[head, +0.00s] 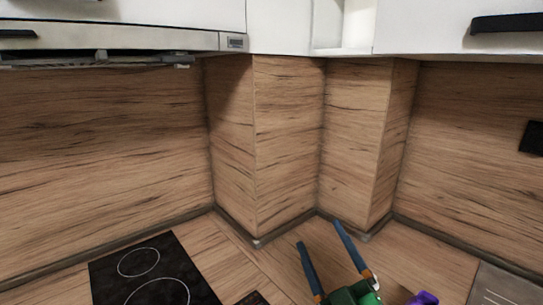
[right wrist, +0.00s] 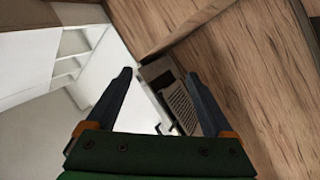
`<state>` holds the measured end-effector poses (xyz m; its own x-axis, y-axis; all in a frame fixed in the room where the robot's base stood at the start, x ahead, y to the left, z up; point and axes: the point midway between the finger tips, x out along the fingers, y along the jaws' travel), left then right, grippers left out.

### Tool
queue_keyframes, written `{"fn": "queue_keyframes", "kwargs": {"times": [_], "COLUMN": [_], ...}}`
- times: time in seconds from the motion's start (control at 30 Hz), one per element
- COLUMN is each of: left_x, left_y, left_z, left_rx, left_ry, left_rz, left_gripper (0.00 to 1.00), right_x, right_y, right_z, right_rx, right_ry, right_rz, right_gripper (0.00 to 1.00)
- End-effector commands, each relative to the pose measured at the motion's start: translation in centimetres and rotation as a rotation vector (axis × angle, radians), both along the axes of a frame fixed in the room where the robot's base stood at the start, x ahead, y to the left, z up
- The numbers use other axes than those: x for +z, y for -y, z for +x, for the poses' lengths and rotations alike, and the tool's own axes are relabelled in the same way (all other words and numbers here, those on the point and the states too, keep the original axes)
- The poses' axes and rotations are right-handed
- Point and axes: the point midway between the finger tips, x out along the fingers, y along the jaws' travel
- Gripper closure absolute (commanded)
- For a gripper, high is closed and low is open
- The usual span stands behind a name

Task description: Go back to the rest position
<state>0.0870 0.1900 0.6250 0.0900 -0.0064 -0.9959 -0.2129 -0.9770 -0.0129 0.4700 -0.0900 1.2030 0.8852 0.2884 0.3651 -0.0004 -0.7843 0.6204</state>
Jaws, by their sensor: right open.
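My right gripper (head: 320,240) is at the bottom of the head view, over the wooden counter near the corner. Its two blue-grey fingers are spread apart with nothing between them. In the right wrist view the same gripper (right wrist: 158,80) is open and empty, with its green body at the bottom. My left gripper is not in the head view.
A black cooktop (head: 150,275) lies on the counter at left. A metal sink surface (head: 505,288) is at lower right. A boxed-out wood panel (head: 288,150) juts from the corner. White cabinets (head: 280,25) and a range hood (head: 110,38) hang above.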

Motion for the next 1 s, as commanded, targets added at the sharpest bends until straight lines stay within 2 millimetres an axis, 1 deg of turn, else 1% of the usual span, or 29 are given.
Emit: {"fn": "queue_keyframes", "kwargs": {"times": [0.03, 0.07, 0.1, 0.17, 0.2, 0.27, 0.3, 0.37, 0.4, 0.47, 0.5, 0.57, 0.6, 0.63, 0.67, 0.7, 0.77, 0.8, 0.87, 0.9, 0.97, 1.0], "left_x": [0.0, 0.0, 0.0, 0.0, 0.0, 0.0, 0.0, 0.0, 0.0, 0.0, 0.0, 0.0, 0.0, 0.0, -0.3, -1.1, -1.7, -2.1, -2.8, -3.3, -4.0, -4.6], "left_y": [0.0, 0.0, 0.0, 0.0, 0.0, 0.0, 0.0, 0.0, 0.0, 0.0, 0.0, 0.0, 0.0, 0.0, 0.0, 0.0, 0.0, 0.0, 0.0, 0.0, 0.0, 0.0], "left_z": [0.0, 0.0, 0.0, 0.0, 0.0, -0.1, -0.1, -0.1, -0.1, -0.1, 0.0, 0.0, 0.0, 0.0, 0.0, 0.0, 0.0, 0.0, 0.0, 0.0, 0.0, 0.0], "left_rx": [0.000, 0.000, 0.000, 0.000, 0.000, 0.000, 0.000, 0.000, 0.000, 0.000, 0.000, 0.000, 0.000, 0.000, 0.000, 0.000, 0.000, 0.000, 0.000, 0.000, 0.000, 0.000], "left_ry": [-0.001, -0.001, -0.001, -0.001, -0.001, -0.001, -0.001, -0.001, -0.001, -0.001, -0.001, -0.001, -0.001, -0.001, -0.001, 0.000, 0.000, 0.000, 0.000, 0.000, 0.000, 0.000], "left_rz": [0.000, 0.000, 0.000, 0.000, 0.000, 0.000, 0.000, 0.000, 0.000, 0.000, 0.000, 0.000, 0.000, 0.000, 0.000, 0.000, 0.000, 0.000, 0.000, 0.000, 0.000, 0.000], "left_gripper": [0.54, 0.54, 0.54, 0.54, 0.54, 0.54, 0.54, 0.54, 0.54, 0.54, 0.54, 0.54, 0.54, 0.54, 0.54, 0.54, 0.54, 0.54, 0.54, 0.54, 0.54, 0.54], "right_x": [-4.2, -6.9, -10.4, -15.0, -17.6, -20.9, -22.7, -24.9, -26.2, -27.8, -28.7, -29.7, -30.3, -30.6, -31.5, -33.8, -36.6, -38.4, -41.3, -43.3, -46.4, -48.6], "right_y": [2.9, 4.4, 6.0, 7.5, 8.1, 8.6, 8.8, 8.8, 8.7, 8.5, 8.4, 8.0, 7.8, 7.5, 7.4, 7.4, 7.4, 7.3, 7.3, 7.3, 7.3, 7.4], "right_z": [0.0, -0.4, -1.3, -3.3, -4.9, -7.5, -9.2, -11.8, -13.6, -16.3, -18.0, -20.7, -22.4, -23.7, -24.4, -24.0, -23.7, -23.6, -23.7, -23.9, -24.3, -24.8], "right_rx": [-0.113, -0.178, -0.249, -0.329, -0.368, -0.412, -0.434, -0.458, -0.470, -0.481, -0.488, -0.490, -0.490, -0.488, -0.487, -0.490, -0.493, -0.495, -0.498, -0.500, -0.501, -0.504], "right_ry": [-0.191, -0.308, -0.457, -0.656, -0.774, -0.932, -1.028, -1.161, -1.243, -1.362, -1.437, -1.545, -1.617, -1.668, -1.703, -1.707, -1.716, -1.723, -1.737, -1.745, -1.758, -1.769], "right_rz": [0.106, 0.156, 0.207, 0.259, 0.281, 0.303, 0.315, 0.324, 0.328, 0.331, 0.331, 0.329, 0.326, 0.324, 0.319, 0.315, 0.310, 0.307, 0.302, 0.298, 0.293, 0.288], "right_gripper": [0.14, 0.14, 0.14, 0.14, 0.14, 0.14, 0.14, 0.14, 0.14, 0.14, 0.14, 0.14, 0.14, 0.14, 0.14, 0.14, 0.14, 0.14, 0.14, 0.14, 0.14, 0.14]}}
